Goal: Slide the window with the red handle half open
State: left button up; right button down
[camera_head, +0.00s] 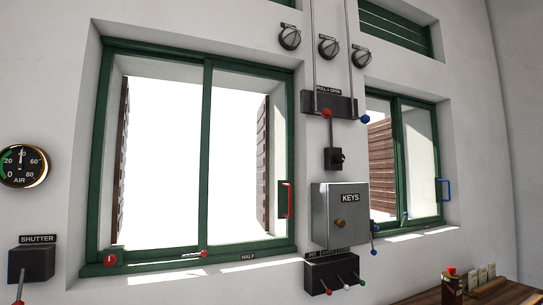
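The window with the red handle (205,150) is the large green-framed one left of centre. Its upright red handle (286,199) is on the right edge of the right-hand sash, by the right jamb. A central green upright divides the window into two panes, and the sash looks shut. A "HALF" label (248,256) is on the bottom rail right of the middle upright. A small red knob (203,254) and a red piece at the left corner (110,259) are on the same rail. Neither gripper is in view.
A smaller green window with a blue handle (441,190) is at right. Between the windows are a grey KEYS box (340,214), a pull-open unit (329,103) and a switch block (333,272). A SHUTTER box (31,264) is at lower left, a wooden table (416,299) at lower right.

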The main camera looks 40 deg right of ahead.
aim_at(286, 188)
jog(key=l+z, duration=0.15)
jog(key=z, duration=1.1)
